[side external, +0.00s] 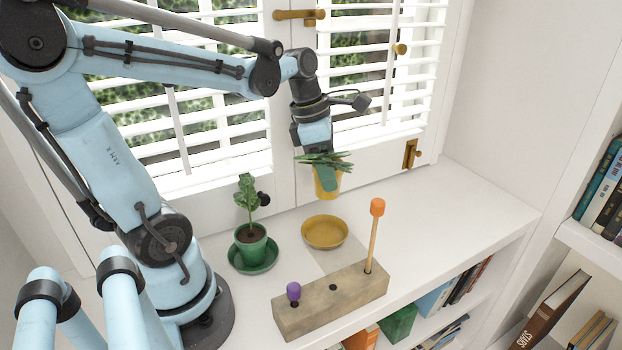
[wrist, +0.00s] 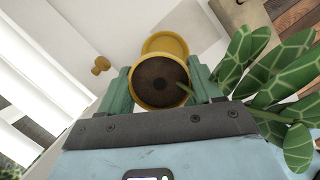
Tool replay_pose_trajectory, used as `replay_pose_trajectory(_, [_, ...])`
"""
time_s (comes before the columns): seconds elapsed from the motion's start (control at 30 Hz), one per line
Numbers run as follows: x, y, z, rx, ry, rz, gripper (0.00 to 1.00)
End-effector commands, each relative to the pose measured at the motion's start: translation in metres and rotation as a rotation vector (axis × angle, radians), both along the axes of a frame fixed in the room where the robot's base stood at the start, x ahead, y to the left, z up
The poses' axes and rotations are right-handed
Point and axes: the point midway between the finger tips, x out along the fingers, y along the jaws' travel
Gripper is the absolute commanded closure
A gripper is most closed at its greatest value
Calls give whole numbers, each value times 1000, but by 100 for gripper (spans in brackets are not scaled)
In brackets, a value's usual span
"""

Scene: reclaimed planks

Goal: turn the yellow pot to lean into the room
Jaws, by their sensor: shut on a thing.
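The yellow pot (side external: 326,182) holds a plant with green leaves (side external: 325,160). My gripper (side external: 318,160) is shut on the pot and holds it in the air, above and behind the yellow saucer (side external: 325,232). The saucer stands empty on the white top. In the wrist view the yellow pot (wrist: 160,103) sits between the two green fingers (wrist: 160,90). I look into its dark soil, and the patterned leaves (wrist: 270,80) spread to the right. The yellow saucer (wrist: 165,44) shows partly behind the pot.
A green pot (side external: 251,245) with a leafy plant stands on a green saucer (side external: 254,262) to the left. In front is a wooden block (side external: 330,300) with a purple-topped peg (side external: 293,291) and a tall orange-topped stick (side external: 376,208). Shuttered windows (side external: 380,80) stand behind. The white top (side external: 440,215) is clear at right.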

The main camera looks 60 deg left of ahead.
Motion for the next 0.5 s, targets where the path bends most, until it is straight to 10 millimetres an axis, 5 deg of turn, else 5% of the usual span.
replay_pose_trajectory(0.3, [1,-1,-57,2,-1,120,85])
replay_pose_trajectory(0.5, [-3,-2,-73,2,-2,159,85])
